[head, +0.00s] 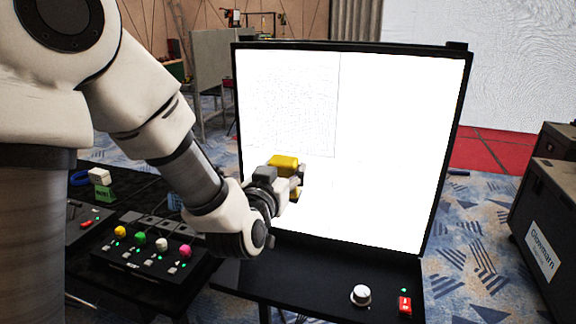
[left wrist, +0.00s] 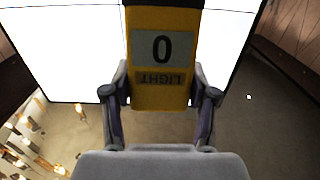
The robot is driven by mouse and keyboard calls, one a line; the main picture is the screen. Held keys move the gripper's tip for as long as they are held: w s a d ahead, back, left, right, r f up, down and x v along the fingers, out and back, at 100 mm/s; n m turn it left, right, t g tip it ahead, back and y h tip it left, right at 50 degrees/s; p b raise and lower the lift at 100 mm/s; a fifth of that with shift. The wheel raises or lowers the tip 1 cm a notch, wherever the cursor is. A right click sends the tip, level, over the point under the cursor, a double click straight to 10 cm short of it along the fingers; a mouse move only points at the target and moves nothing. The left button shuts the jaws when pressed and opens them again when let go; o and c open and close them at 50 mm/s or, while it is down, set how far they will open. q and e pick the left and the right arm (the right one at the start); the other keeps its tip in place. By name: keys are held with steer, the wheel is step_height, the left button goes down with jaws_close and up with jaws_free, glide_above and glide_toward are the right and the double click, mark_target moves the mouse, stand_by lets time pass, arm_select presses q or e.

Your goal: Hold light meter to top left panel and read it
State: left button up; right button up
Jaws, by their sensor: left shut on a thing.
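The yellow light meter (head: 283,162) is in my left gripper (head: 294,184), in front of the lower left part of the white video wall (head: 400,150) in the head view. The top left panel (head: 290,95) shows faint speckle and a thin seam at its right and lower edges; it is above the meter. In the left wrist view the light meter (left wrist: 164,75) sits between the two fingers of my left gripper (left wrist: 162,100). Its display shows 0, and an upside-down LIGHT label. I cannot tell whether it touches the wall. My right gripper is not in view.
A black control box (head: 150,252) with coloured knobs stands at the lower left. A white knob (head: 361,295) and red switch (head: 405,304) sit on the black ledge below the wall. A dark case (head: 548,235) stands at the right. Patterned carpet lies between.

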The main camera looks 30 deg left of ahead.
arm_select(q)
steer(key=shift+s+d+r, duration=0.1)
steer(key=shift+s+r, duration=0.1)
steer(key=shift+r, duration=0.3)
steer(key=shift+w+r, duration=0.15)
steer(key=shift+r, duration=0.05)
steer(key=f+p+x, duration=0.1)
steer(key=p+x, duration=0.1)
steer(key=x, duration=0.6)
steer(key=shift+w+a, duration=0.2)
steer(key=shift+a, duration=0.1)
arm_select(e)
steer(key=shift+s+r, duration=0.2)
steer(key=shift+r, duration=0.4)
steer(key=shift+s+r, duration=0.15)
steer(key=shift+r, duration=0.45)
arm_select(q)
steer(key=shift+s+r, duration=0.1)
steer(key=shift+s, duration=0.1)
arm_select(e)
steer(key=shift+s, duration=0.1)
arm_select(q)
steer(key=shift+w, duration=0.15)
